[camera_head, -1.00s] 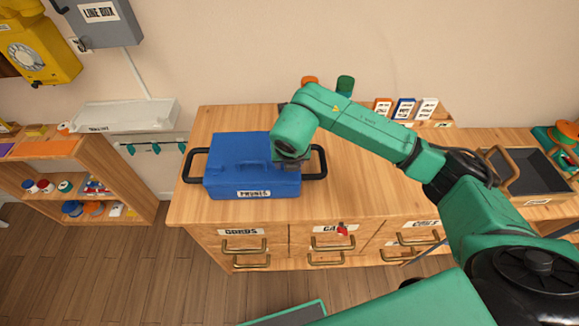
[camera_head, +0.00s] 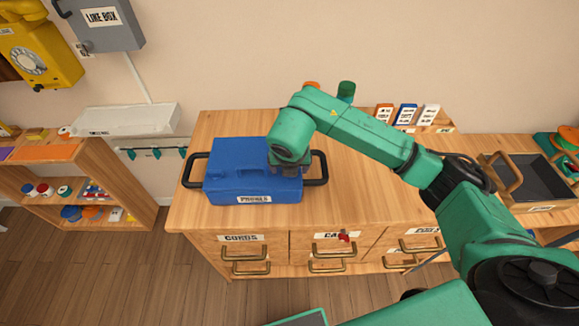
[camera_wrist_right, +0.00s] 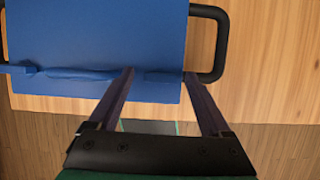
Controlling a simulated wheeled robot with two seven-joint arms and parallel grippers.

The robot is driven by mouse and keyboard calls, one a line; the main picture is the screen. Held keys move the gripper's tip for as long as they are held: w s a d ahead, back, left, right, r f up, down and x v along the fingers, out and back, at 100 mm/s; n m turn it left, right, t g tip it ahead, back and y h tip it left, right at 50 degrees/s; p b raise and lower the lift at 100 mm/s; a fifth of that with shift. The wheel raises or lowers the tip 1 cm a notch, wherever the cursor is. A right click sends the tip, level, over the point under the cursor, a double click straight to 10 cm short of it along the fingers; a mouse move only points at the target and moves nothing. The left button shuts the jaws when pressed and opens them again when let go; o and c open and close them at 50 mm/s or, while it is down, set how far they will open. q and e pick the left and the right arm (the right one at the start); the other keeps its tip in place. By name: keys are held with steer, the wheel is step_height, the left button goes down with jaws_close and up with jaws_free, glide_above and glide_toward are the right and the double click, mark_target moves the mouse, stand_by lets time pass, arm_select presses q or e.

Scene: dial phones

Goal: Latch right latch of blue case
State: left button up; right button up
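The blue case (camera_head: 232,183), labelled "PHONES", lies closed on the wooden cabinet top, with a black handle at each side. My right gripper (camera_head: 284,170) is over the right part of the case, and my wrist hides much of that part in the head view. In the right wrist view, my right gripper (camera_wrist_right: 158,76) is open, its two fingers apart at the case's edge. A raised blue strip of the case (camera_wrist_right: 158,76) shows between the fingertips; I cannot tell whether it is the right latch or whether they touch it. My left gripper is not in view.
The cabinet top (camera_head: 365,195) is clear right of the case. Small cards (camera_head: 405,114) stand at the back. A dark tray (camera_head: 538,178) is at the far right. Drawers with handles (camera_head: 245,254) are in front, and a shelf (camera_head: 95,180) stands at the left.

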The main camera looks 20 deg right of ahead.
steer(key=b+v, duration=0.1)
steer(key=v, duration=1.3)
steer(key=shift+r, duration=0.3)
steer(key=shift+s+f, duration=0.1)
steer(key=shift+s, duration=0.05)
